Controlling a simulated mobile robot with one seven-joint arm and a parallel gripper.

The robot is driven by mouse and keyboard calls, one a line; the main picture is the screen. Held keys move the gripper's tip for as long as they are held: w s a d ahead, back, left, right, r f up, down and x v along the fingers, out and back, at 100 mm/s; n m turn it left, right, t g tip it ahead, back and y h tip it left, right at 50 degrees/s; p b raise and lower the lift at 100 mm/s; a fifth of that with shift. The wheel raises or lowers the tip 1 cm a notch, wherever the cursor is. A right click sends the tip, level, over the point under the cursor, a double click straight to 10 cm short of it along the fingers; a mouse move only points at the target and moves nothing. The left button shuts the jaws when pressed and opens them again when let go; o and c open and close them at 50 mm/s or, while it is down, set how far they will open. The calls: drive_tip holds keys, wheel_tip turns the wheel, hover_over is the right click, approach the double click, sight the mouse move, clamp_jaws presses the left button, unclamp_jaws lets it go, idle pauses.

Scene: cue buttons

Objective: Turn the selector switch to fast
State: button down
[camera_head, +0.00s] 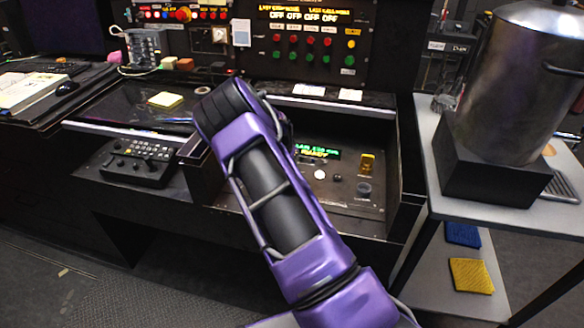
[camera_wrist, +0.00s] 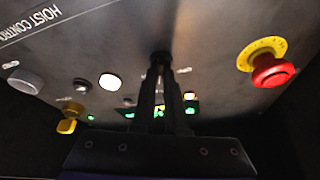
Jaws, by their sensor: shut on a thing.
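In the wrist view, the selector switch (camera_wrist: 160,57) is a small dark knob on the grey control panel (camera_wrist: 205,45), partly hidden by my fingertips. My gripper (camera_wrist: 160,68) is shut on it, its fingers reaching up from the bottom centre. The switch's labels are too blurred to read, so its setting cannot be told. In the head view, my purple arm hides the gripper and the switch. The panel's right part (camera_head: 340,200) shows there, with a lit display (camera_head: 318,152).
In the wrist view, a red mushroom button (camera_wrist: 272,72) on a yellow ring stands right of my gripper. A white button (camera_wrist: 110,81), a dark button (camera_wrist: 80,84), a yellow switch (camera_wrist: 67,126) and a grey knob (camera_wrist: 25,80) lie left. In the head view, a metal pot (camera_head: 520,85) stands right.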

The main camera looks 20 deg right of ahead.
drive_tip(key=m+g+b, duration=0.1)
drive_tip(key=m, duration=0.1)
drive_tip(key=m+b, duration=0.1)
drive_tip(key=m, duration=0.1)
drive_tip(key=shift+m+g+h, duration=0.3)
drive_tip(key=shift+m+g, duration=0.1)
drive_tip(key=shift+a, duration=0.1)
idle(0.4)
drive_tip(key=c, duration=0.9)
unclamp_jaws()
drive_tip(key=shift+c, duration=0.2)
drive_tip(key=shift+r, duration=0.1)
drive_tip(key=p+v, duration=0.1)
drive_tip(key=v, duration=1.6)
drive_tip(key=shift+w+p, duration=0.15)
drive_tip(key=shift+p, duration=0.2)
drive_tip(key=shift+a+r, duration=0.1)
